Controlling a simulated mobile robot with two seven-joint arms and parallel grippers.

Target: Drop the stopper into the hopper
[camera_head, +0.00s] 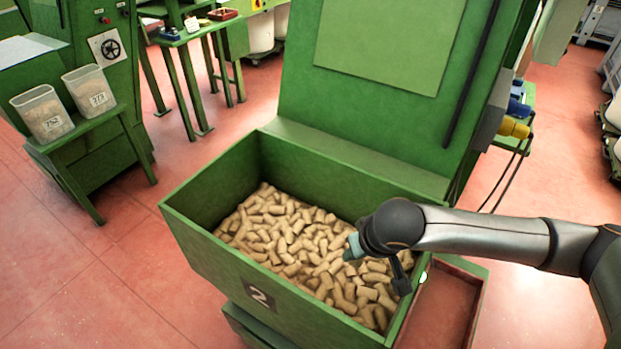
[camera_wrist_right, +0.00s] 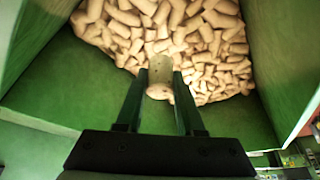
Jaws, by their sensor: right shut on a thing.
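My right gripper (camera_wrist_right: 160,95) is shut on a tan cork stopper (camera_wrist_right: 160,77), held between its two fingertips in the right wrist view. In the head view the right gripper (camera_head: 352,246) hangs over the right part of the green hopper (camera_head: 218,259), which is marked 2. The held stopper cannot be made out there. Many loose corks (camera_head: 290,240) lie in the hopper, below the gripper. They also fill the upper part of the right wrist view (camera_wrist_right: 200,35). My left gripper is not in view.
The hopper's tall green back panel (camera_head: 390,45) rises behind it. A reddish tray (camera_head: 440,310) is at the hopper's right side. Two clear bins (camera_head: 42,113) stand on a green stand at the left. Red tiled floor (camera_head: 60,285) is open at the front left.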

